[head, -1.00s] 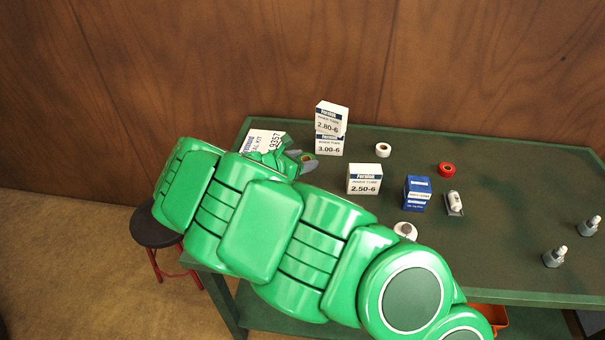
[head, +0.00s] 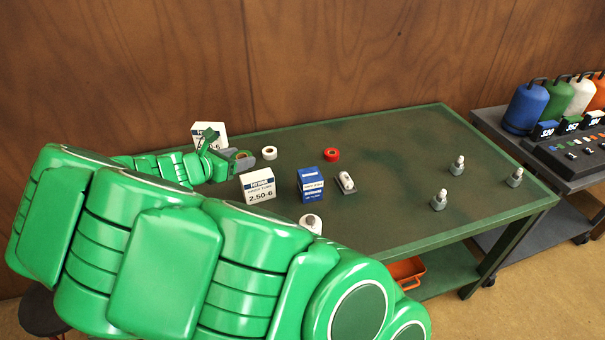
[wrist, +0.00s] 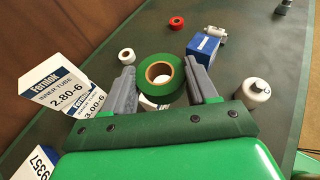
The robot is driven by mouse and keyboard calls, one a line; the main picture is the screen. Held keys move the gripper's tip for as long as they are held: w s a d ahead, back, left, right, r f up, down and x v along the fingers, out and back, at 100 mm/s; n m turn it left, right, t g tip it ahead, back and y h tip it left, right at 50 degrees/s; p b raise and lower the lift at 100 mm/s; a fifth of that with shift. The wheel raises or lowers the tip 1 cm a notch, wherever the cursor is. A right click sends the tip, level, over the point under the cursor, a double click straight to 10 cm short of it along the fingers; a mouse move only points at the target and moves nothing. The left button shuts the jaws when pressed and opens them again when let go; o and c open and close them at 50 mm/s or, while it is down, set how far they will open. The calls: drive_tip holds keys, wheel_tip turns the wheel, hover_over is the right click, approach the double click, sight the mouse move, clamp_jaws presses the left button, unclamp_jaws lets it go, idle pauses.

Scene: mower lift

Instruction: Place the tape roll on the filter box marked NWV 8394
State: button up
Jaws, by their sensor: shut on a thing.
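My gripper (wrist: 168,82) is shut on a green tape roll (wrist: 175,88) with a tan core, seen from above in the wrist view. I cannot read NWV 8394 on any box.
White inner tube boxes 2.50-6 (head: 257,187) and 2.80-6 (wrist: 60,87) stand near the gripper. The table's right part (head: 400,215) is mostly clear.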

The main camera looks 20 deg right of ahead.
drive_tip(key=s+d+r+m+g+h, duration=0.1)
drive_tip(key=s+d+m+g, duration=0.2)
drive_tip(key=s+d, duration=0.45)
drive_tip(key=s+d+r+m+g+h, duration=0.15)
drive_tip(key=s+d, duration=0.25)
drive_tip(key=d, duration=0.6)
hover_over(306, 176)
drive_tip(key=s, duration=0.2)
drive_tip(key=shift+m+g, duration=0.35)
drive_tip(key=shift+g, duration=0.1)
drive_tip(key=f, duration=0.8)
drive_tip(key=shift+w+a+f, duration=0.15)
drive_tip(key=shift+w, duration=0.05)
drive_tip(key=shift+w+f, duration=0.7)
drive_tip(key=shift+f, duration=0.05)
drive_tip(key=shift+w+f, duration=0.1)
drive_tip(key=shift+f, duration=1.6)
drive_tip(key=shift+f, duration=0.1)
drive_tip(key=o, duration=1.1)
drive_tip(key=shift+c, duration=0.2)
